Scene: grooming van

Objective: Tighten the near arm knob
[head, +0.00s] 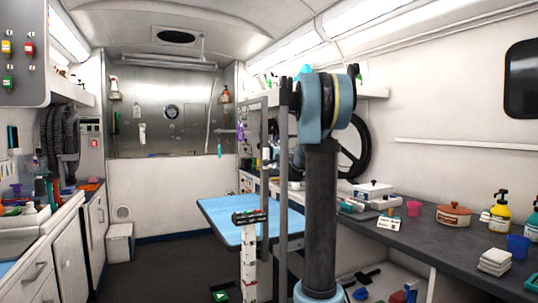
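The blue-topped grooming table (221,216) stands in the middle of the van, partly hidden behind my arm. Grey upright posts (264,170) rise at its right side, the nearer one dark grey (284,150). I cannot make out the near arm knob; it is too small to tell or hidden behind my arm. My arm's dark link and blue joint fill the middle right of the head view. My gripper does not show, so I cannot see its fingers or its place relative to the knob.
A white marked post (249,265) stands before the table. The floor (150,270) to the left is clear.

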